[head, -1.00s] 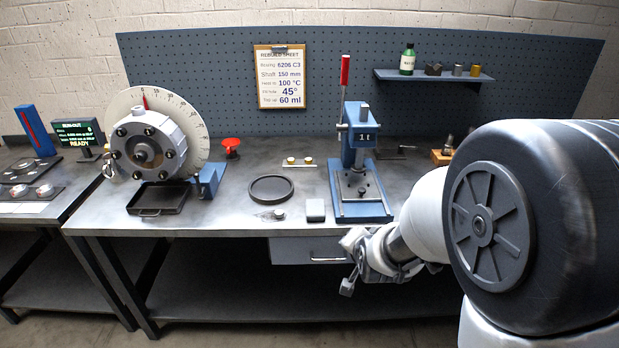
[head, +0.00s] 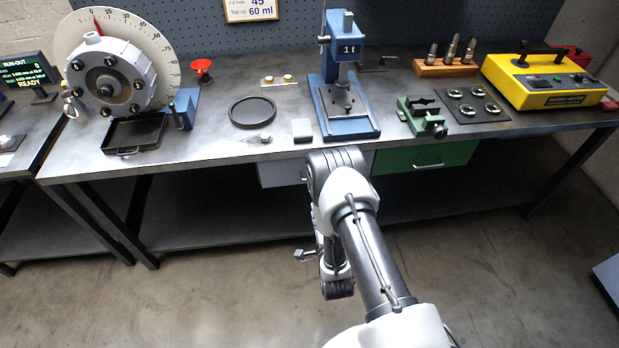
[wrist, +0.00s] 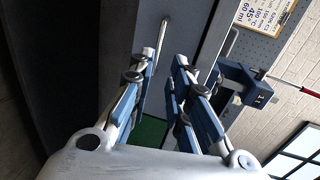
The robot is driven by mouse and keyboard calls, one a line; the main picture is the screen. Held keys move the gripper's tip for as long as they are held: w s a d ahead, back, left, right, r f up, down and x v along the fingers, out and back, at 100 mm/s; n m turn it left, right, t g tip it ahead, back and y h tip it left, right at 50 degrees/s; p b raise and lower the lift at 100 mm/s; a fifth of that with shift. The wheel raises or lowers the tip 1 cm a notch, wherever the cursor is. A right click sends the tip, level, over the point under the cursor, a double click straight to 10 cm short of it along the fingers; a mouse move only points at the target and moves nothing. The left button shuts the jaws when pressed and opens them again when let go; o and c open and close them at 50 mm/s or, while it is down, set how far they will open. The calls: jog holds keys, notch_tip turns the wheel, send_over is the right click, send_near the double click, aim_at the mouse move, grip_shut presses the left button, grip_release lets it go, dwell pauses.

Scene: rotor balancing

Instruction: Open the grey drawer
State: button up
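The grey drawer (head: 278,173) is under the bench top, left of the green drawer (head: 425,157). It looks shut, and my arm covers its right part in the head view. In the wrist view, the grey drawer front (wrist: 183,40) carries a silver bar handle (wrist: 163,38). My gripper (wrist: 161,68) is open, with its two blue-padded fingers apart and pointing toward the drawer front. The handle appears in line with the gap between the fingers. I see nothing held, and I cannot tell how far the handle is from the fingertips. In the head view my arm mostly hides the gripper.
The bench top (head: 220,145) overhangs the drawers. On it stand a blue press (head: 345,125), a green vise (head: 422,118), a black ring (head: 252,112), a tray (head: 132,135) and a yellow unit (head: 540,82). A lower shelf (head: 220,208) runs below. The floor in front is clear.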

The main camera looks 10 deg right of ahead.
jog(key=b+x, duration=0.5)
jog(key=x, duration=1.2)
jog(key=shift+w, duration=0.1)
grip_shut()
